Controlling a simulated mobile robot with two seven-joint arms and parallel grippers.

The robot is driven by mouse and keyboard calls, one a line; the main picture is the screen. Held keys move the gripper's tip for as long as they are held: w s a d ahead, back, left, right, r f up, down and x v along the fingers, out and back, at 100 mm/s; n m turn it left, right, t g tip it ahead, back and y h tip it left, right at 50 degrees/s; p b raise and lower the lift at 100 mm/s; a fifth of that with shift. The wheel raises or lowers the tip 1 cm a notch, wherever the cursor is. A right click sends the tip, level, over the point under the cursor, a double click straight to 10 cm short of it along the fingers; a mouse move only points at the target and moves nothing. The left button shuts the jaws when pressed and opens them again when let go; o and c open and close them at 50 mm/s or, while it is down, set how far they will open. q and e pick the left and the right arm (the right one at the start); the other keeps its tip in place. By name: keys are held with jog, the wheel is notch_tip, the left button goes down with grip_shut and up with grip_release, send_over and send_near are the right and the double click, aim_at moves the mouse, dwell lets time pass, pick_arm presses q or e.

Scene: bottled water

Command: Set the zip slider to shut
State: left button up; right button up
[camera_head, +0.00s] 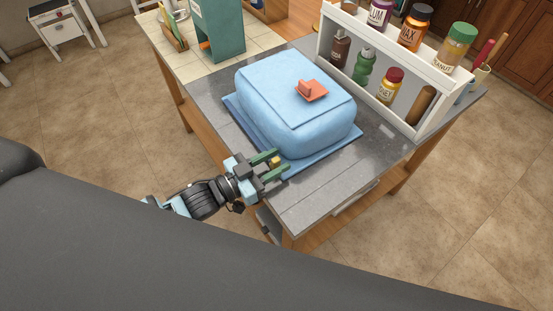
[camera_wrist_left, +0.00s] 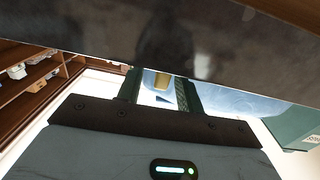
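A blue, rounded soft case (camera_head: 290,95) sits on a blue mat (camera_head: 350,135) on the grey table top. A small orange piece (camera_head: 312,91) lies on top of the case. My left gripper (camera_head: 275,164) is at the near left edge of the mat, with its green fingers apart. A small yellow piece (camera_head: 275,161), perhaps the zip slider, shows between the fingers. It also shows in the left wrist view (camera_wrist_left: 157,80), with narrow gaps to the fingers; I cannot tell whether they touch it. The zip itself cannot be made out. My right gripper is not in view.
A white rack (camera_head: 437,122) with several jars and bottles stands along the table's right side. A teal box (camera_head: 217,30) stands on the tiled counter at the back left. The grey table top (camera_head: 315,190) is clear in front of the case.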

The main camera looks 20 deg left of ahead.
aim_at(273, 164)
pick_arm(q)
jog(key=v, duration=0.5)
jog(key=shift+s+a+f, duration=0.1)
jog(key=shift+s, duration=0.1)
jog(key=shift+v, duration=0.75)
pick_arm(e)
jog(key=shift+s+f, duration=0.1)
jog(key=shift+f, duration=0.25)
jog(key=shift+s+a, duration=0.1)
